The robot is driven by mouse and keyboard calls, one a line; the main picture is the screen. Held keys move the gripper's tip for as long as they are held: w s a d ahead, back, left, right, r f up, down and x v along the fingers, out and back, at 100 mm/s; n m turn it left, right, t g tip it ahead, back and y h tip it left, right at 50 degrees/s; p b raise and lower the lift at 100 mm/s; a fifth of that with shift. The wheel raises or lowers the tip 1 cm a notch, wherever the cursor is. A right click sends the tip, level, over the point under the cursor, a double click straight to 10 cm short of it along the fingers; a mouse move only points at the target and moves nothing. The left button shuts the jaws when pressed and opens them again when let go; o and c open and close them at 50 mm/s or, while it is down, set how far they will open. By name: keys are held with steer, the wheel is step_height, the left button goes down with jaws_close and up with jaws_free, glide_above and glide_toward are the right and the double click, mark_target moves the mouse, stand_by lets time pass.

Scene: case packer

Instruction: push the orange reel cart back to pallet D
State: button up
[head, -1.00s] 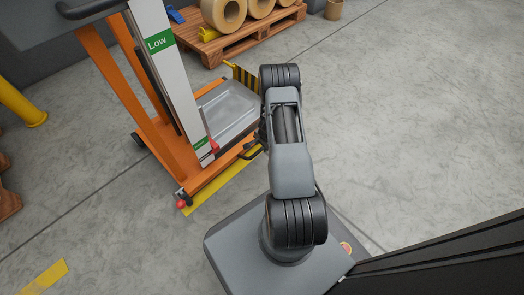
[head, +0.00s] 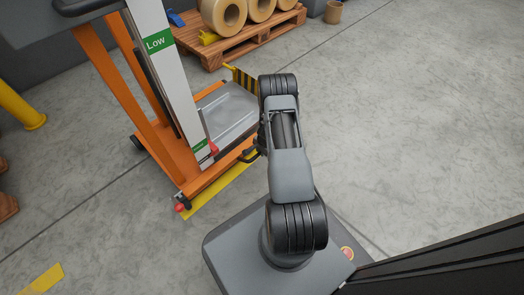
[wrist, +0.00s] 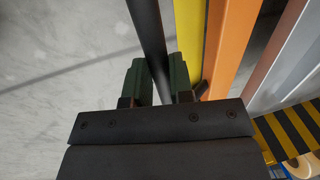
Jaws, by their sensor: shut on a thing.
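The orange reel cart (head: 169,152) stands upright left of my arm in the head view, with a white mast labelled "Low", a grey tray (head: 226,112) and small wheels on the floor. In the wrist view its orange frame (wrist: 230,45) runs up the right side. My gripper (wrist: 160,82) is shut on a dark bar (wrist: 148,35) that passes between its two green fingers. In the head view the gripper is mostly hidden behind my arm, at the cart's right side. A wooden pallet (head: 228,47) holding several tan reels (head: 224,14) lies beyond the cart; no letter shows on it.
Yellow floor tape (head: 222,186) runs beside the cart's base. A yellow post (head: 20,106) stands at the left edge. A yellow-black striped piece (head: 245,80) is at the tray's far end. Open floor lies to the right.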

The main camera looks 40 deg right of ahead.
jaws_close()
